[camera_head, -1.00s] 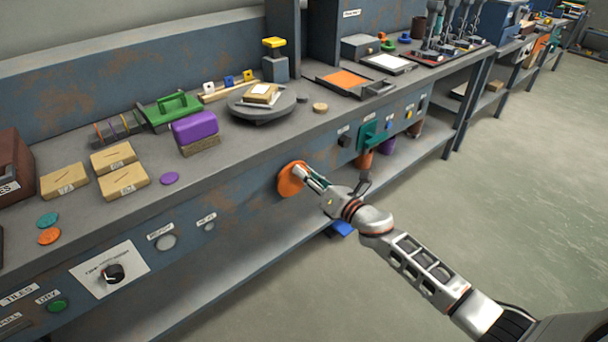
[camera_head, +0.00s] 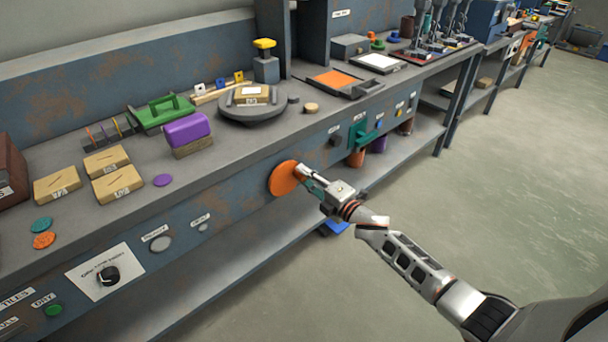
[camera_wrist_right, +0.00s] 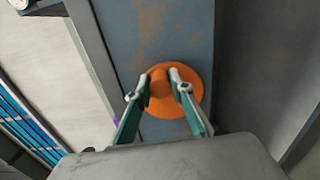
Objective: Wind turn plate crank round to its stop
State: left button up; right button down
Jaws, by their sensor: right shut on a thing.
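The crank is an orange disc (camera_head: 284,178) on the front panel of the bench, below the turn plate. The disc also shows in the right wrist view (camera_wrist_right: 191,97), with an orange knob (camera_wrist_right: 160,84) standing on it. My right gripper (camera_head: 303,174) is at the right part of the disc. In the right wrist view its fingers (camera_wrist_right: 162,82) are shut on the knob, one on each side. The grey round turn plate (camera_head: 252,112) sits on the bench top and carries a tan block with a label (camera_head: 251,95). My left gripper is not in view.
A purple block (camera_head: 188,129), a green holder (camera_head: 163,112) and several tan blocks (camera_head: 117,182) stand on the bench top to the left. A black dial (camera_head: 108,276) is on the front panel. The floor at right is clear.

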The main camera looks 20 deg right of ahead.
jog(key=shift+d+f+m, duration=0.1)
jog(key=shift+f+m, duration=0.25)
jog(key=shift+m, duration=0.35)
jog(key=shift+f+m, duration=0.25)
jog(key=shift+m, duration=0.55)
jog(key=shift+f, duration=0.1)
jog(key=shift+f+m, duration=0.1)
jog(key=shift+m, duration=0.2)
jog(key=c, duration=1.8)
grip_release()
